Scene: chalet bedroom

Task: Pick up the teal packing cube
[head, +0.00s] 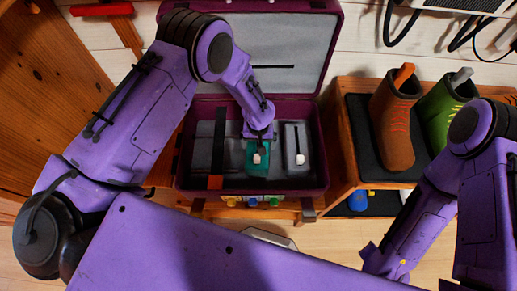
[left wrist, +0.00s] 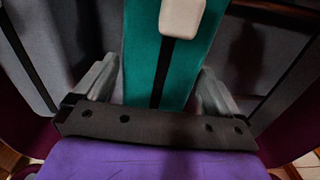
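The teal packing cube (head: 251,166) stands in the open burgundy suitcase (head: 321,150), with a pale tag on its top. In the left wrist view the teal cube (left wrist: 142,60) runs up the middle, with a dark strip along it. My left gripper (head: 258,136) is over the cube's far end. In the left wrist view its two fingers (left wrist: 155,90) are apart, one on each side of the cube. I cannot tell whether they touch it.
A grey packing cube (head: 291,140) stands just right of the teal one. The suitcase lid (head: 285,50) stands open behind. Brown (head: 394,120) and green (head: 446,105) boots stand on a mat to the right.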

